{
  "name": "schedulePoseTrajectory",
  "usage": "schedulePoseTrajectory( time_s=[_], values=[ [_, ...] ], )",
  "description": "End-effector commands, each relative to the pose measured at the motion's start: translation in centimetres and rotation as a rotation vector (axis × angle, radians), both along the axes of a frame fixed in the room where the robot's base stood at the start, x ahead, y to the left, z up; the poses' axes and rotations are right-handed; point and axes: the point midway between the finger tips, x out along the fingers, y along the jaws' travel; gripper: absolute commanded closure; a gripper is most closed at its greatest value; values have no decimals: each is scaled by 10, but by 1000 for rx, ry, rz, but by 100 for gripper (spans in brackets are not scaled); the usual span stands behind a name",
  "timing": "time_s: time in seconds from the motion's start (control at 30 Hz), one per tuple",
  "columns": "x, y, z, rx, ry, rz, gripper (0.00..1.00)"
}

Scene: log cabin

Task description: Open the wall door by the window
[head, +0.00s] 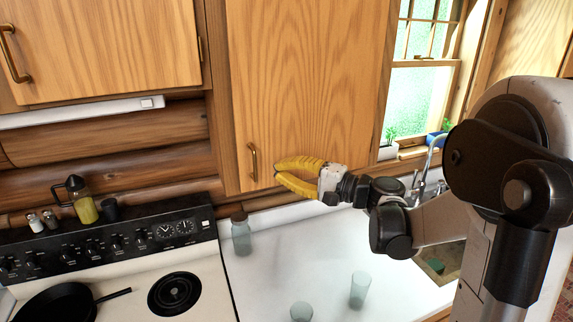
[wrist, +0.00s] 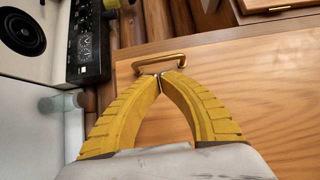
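The wall door by the window is a tall light-wood cabinet door (head: 305,80), closed in the head view. It fills much of the wrist view (wrist: 250,100). Its brass bar handle (head: 253,162) is at the lower left of the door and shows whole in the wrist view (wrist: 160,60). My gripper (head: 277,171) has yellow curved fingers and is just right of the handle in the head view, with a small gap. In the wrist view its fingertips (wrist: 160,75) meet just short of the handle bar, with nothing seen between them.
The window (head: 420,90) is right of the door, with potted plants (head: 389,148) on its sill. Below are a white counter (head: 290,250) with a jar (head: 241,235) and glasses (head: 359,289), and a stove (head: 110,250) with a pan (head: 60,303). Another cabinet door (head: 110,50) hangs at left.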

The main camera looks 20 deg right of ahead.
Motion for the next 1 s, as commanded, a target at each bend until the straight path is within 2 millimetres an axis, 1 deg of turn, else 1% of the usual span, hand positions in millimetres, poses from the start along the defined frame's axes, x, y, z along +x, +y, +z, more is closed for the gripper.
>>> schedulePoseTrajectory(
  time_s=[0.03, 0.2, 0.4, 0.6, 0.87, 1.0],
  values=[
    [8, 8, 0, 0, 0, 4, 100],
    [30, 27, 0, -1, 1, 3, 100],
    [47, 40, 0, -1, 1, 1, 100],
    [50, 42, 0, -1, 0, 0, 100],
    [50, 42, 0, -1, 0, 0, 100],
    [47, 38, 0, -1, 0, 6, 100]
  ],
)
